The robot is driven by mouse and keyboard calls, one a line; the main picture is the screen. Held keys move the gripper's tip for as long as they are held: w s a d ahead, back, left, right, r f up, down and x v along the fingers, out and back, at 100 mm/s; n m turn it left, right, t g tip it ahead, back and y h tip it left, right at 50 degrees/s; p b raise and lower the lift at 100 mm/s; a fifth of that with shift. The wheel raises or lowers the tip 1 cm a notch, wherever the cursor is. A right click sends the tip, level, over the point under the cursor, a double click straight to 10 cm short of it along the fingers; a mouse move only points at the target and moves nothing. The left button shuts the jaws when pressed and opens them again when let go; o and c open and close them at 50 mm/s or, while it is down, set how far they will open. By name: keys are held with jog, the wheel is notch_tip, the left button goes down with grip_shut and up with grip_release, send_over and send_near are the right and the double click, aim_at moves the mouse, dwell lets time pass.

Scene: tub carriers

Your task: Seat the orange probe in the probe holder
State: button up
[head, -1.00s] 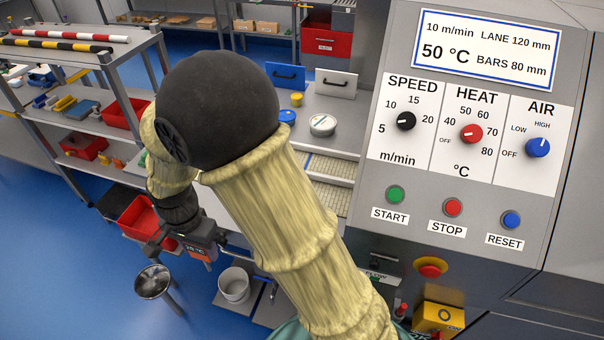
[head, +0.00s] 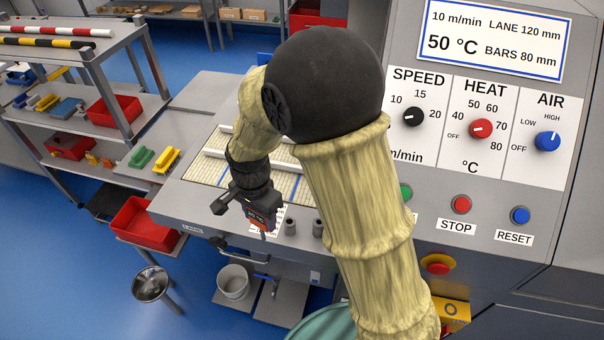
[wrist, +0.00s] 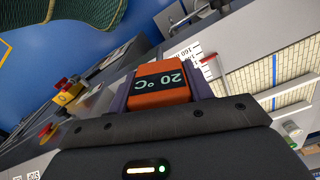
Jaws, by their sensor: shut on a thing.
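The orange probe (head: 257,223), a block with a dark "20 °C" display, is held in my gripper (head: 254,217). In the wrist view the orange probe (wrist: 162,92) sits between the shut jaws, with its display facing the camera. In the head view it hangs over the front edge of the machine's bed, with a thin stem below it. Two short grey cylinders, a left one (head: 290,227) and a right one (head: 318,228), stand just right of the probe. I cannot tell for sure which, if either, is the probe holder. The probe is apart from both.
The machine's control panel (head: 470,140) rises at the right. The meshed bed with white bars (head: 215,157) lies behind my gripper. A green block (head: 140,158) and a yellow block (head: 166,160) lie on the left side plate. A grey bucket (head: 234,283) and a steel bowl (head: 150,283) are below.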

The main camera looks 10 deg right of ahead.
jog(key=shift+w+d, duration=0.1)
jog(key=shift+d, duration=0.05)
jog(key=shift+w+d+r+p, duration=0.25)
jog(key=shift+r+p, duration=0.2)
jog(key=shift+p, duration=0.1)
jog(key=w+d+r+p, duration=0.4)
jog(key=w+d+p, duration=0.1)
jog(key=d+p, duration=0.1)
jog(key=shift+w+r+p, duration=0.15)
jog(key=shift+r+p, duration=0.1)
jog(key=shift+p, duration=0.45)
jog(key=shift+d, duration=0.1)
jog(key=shift+f+b, duration=1.9)
jog(key=shift+f, duration=1.05)
jog(key=shift+f+b, duration=1.65)
jog(key=shift+f, duration=1.35)
